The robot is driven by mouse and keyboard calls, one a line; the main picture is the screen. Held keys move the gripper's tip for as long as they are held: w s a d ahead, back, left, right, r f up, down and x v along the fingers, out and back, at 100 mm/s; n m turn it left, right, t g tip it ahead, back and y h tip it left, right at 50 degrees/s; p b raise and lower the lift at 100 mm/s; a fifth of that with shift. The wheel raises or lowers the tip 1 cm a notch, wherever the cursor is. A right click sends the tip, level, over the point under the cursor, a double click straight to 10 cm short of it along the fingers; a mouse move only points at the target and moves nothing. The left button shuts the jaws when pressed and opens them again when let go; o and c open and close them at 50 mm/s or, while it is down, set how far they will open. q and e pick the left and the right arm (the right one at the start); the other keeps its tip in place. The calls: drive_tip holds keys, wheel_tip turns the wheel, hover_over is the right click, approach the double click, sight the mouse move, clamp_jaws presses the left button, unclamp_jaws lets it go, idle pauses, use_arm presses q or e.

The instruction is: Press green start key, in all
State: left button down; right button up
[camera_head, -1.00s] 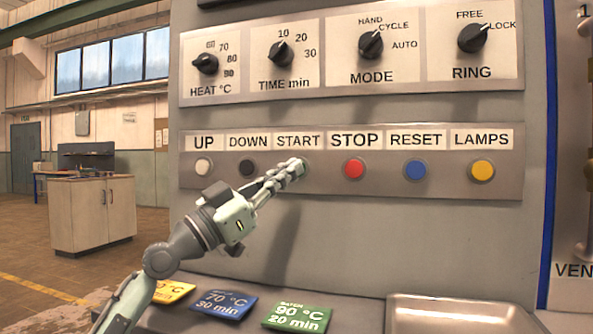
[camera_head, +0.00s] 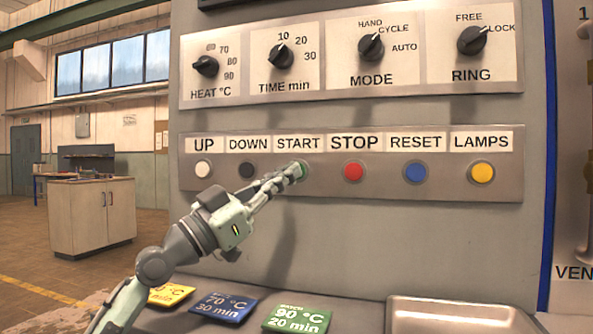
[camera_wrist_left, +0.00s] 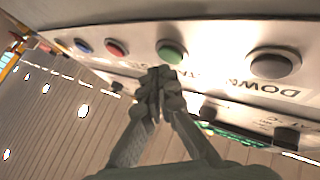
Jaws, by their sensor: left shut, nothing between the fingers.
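The green START key (camera_head: 303,168) sits on the button strip under the START label, with its left part hidden behind my fingertips. In the left wrist view the green key (camera_wrist_left: 171,51) shows just above the fingertips. My left gripper (camera_head: 296,173) is shut and empty, its tips at the key's lower left edge in the head view. In the left wrist view the closed fingertips (camera_wrist_left: 160,78) lie just short of the key or at its rim; I cannot tell whether they touch it. My right gripper is not in view.
The dark DOWN button (camera_head: 247,169) is left of the green key and the red STOP button (camera_head: 353,171) is right of it. Rotary knobs are above. Coloured cards (camera_head: 297,318) and a metal tray (camera_head: 450,303) lie on the ledge below.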

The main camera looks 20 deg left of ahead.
use_arm(q)
drive_tip(key=shift+s, duration=0.15)
drive_tip(key=shift+s+a+p, duration=0.1)
drive_tip(key=shift+s+p, duration=0.35)
drive_tip(key=shift+s, duration=2.05)
